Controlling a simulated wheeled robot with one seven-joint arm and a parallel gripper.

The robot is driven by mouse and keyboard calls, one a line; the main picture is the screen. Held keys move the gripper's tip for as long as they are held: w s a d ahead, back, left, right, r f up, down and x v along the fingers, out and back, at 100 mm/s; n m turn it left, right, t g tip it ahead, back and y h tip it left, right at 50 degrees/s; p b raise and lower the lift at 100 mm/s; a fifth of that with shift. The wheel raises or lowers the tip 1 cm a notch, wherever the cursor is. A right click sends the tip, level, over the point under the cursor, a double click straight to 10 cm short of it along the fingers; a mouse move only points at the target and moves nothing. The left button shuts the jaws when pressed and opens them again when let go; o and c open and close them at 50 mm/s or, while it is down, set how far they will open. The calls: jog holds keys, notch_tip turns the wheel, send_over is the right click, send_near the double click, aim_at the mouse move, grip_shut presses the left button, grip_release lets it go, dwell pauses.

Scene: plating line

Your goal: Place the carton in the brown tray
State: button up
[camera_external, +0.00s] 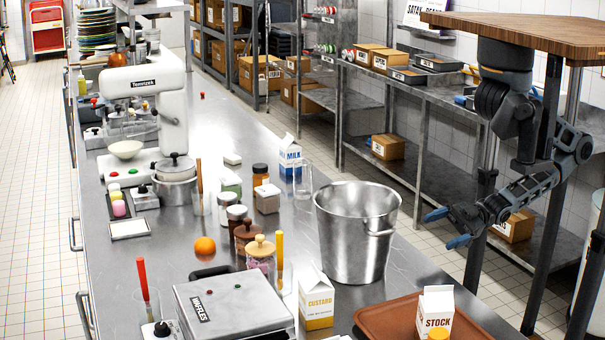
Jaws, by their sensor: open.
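The brown tray (382,318) lies at the near right end of the steel counter, cut off by the bottom edge of the picture. A white and orange STOCK carton (436,308) stands upright on or in it. A white and yellow CUSTARD carton (316,299) stands left of the tray, apart from it. A white and blue MILK carton (290,158) stands farther back on the counter. My gripper (447,228) is open and empty, with blue fingertips. It hangs right of the counter, above and behind the tray, apart from all the cartons.
A large steel pot (357,232) stands behind the tray, left of my gripper. A waffle iron (232,308), jars (260,252) and an orange (205,245) crowd the left. Steel shelves (430,150) stand behind my arm.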

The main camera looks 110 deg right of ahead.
jog(key=s+m+g, duration=0.1)
jog(key=m, duration=0.1)
jog(key=s+d+f+m+g+h, duration=0.1)
jog(key=s, duration=0.1)
jog(key=s+f+m, duration=0.1)
jog(key=s+m, duration=0.1)
jog(key=shift+d+f+m+g+h, duration=0.25)
jog(key=shift+d+m+g+h, duration=0.05)
jog(key=shift+d+g+h, duration=0.1)
